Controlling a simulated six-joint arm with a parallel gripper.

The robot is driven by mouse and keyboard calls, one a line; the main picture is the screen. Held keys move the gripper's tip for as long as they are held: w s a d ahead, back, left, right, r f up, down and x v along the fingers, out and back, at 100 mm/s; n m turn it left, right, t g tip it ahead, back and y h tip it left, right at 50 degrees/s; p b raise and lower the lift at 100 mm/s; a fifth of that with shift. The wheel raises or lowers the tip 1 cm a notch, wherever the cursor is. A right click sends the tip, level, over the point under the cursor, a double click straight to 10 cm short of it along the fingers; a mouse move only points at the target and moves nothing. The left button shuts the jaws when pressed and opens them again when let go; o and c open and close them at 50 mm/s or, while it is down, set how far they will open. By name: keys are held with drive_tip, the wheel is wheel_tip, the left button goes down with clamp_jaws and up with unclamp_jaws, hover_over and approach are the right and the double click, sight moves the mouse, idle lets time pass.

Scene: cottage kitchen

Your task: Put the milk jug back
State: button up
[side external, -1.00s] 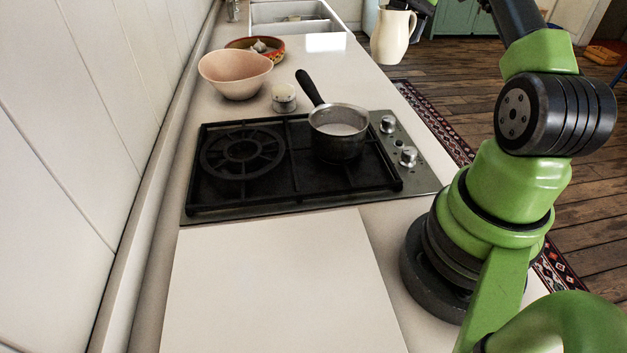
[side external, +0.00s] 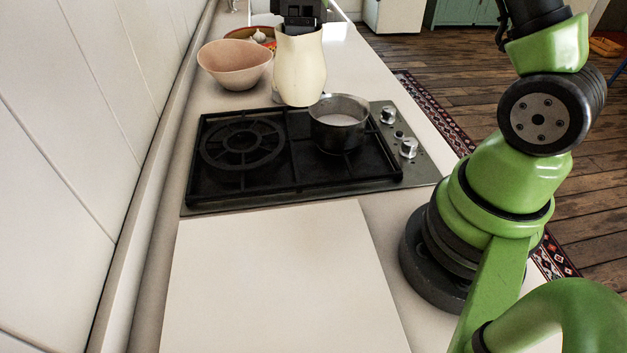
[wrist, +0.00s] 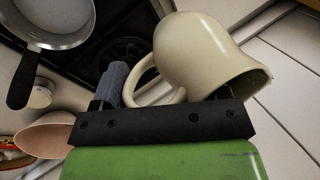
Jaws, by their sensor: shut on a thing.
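The cream milk jug (side external: 300,72) hangs upright from my gripper (side external: 299,20) in the side view, just behind the hob's back edge. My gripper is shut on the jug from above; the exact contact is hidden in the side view. In the wrist view the jug (wrist: 200,55) lies between the dark fingers of my gripper (wrist: 165,95), its handle by the left finger. I cannot tell whether its base touches anything below.
A saucepan (side external: 338,128) of white liquid stands on the hob (side external: 300,170), just right of the jug. A pink bowl (side external: 235,65) and a patterned dish (side external: 250,32) with garlic stand behind. A small white jar (wrist: 41,92) shows in the wrist view.

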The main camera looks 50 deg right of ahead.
drive_tip(key=s+a+n+g, duration=0.1)
drive_tip(key=s+a+n, duration=0.2)
drive_tip(key=s+a, duration=0.5)
drive_tip(key=a, duration=0.2)
drive_tip(key=shift+a+f+n+h, duration=0.35)
drive_tip(key=shift+a+n+h, duration=0.05)
wheel_tip(320, 180, down, 15)
drive_tip(key=shift+s+f, duration=0.1)
drive_tip(key=shift+f, duration=0.15)
drive_tip(key=o, duration=1.3)
drive_tip(key=shift+c, duration=0.2)
